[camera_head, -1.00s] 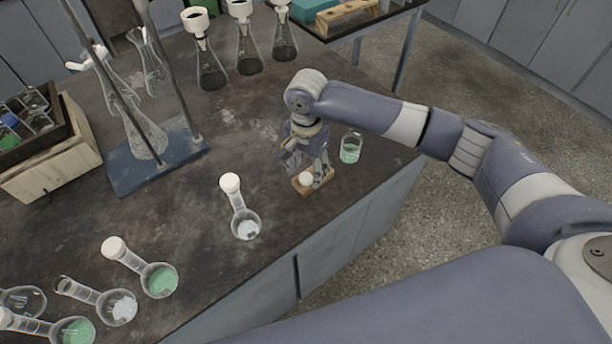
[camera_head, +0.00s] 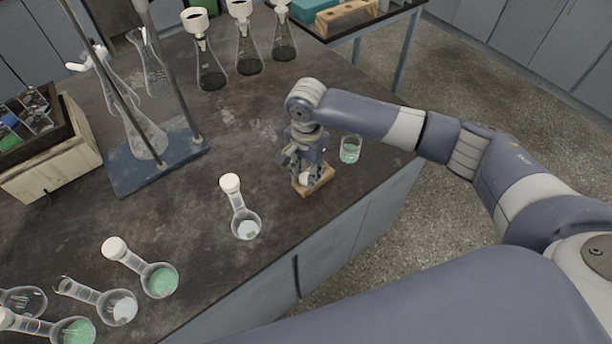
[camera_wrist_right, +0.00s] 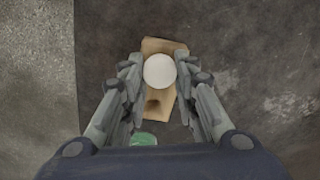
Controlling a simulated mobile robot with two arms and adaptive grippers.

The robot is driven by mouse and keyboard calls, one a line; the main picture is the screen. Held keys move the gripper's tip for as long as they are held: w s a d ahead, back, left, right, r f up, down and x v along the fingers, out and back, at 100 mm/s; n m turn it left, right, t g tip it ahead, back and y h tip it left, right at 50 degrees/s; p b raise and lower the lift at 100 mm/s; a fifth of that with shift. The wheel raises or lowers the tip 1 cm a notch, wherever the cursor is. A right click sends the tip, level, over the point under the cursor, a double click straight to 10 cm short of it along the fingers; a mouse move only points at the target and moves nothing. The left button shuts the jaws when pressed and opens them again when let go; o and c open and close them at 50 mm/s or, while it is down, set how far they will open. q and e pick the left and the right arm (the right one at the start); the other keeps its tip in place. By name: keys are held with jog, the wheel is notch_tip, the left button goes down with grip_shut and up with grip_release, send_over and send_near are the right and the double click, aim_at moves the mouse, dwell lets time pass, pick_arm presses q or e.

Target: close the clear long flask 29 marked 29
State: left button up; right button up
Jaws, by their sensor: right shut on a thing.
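A white round stopper (camera_wrist_right: 160,71) sits on a small wooden block (camera_wrist_right: 157,111) at the bench's right edge. My right gripper (camera_head: 304,180) points down over the block (camera_head: 325,181), its fingers shut on the stopper, which they partly hide in the head view. Several long-necked flasks lie tilted at the front left. One with pale contents (camera_head: 123,307) has an uncapped neck. Another pale flask (camera_head: 246,226) and a green one (camera_head: 161,281) wear white stoppers. No mark 29 is legible, so I cannot tell which flask bears it. My left gripper is not in view.
A beaker with green liquid (camera_head: 350,150) stands close to the right of my right gripper. A blue-based stand (camera_head: 173,163) holds glassware at the left. Conical flasks with white funnels (camera_head: 210,72) stand at the back.

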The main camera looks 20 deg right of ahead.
aim_at(306, 176)
jog(key=shift+r, duration=0.15)
jog(key=shift+r, duration=0.35)
notch_tip(306, 176, up, 2)
jog(key=shift+r+b, duration=0.1)
jog(key=shift+b, duration=0.3)
jog(key=s+r+b, duration=0.1)
jog(key=s+r, duration=0.1)
jog(key=s, duration=1.4)
jog(key=shift+a, duration=0.25)
jog(key=w+d+r+n, duration=0.2)
jog(key=d+r+n, duration=0.2)
jog(key=r+n, duration=0.5)
jog(key=shift+d+n, duration=0.2)
jog(key=shift+n, duration=0.6)
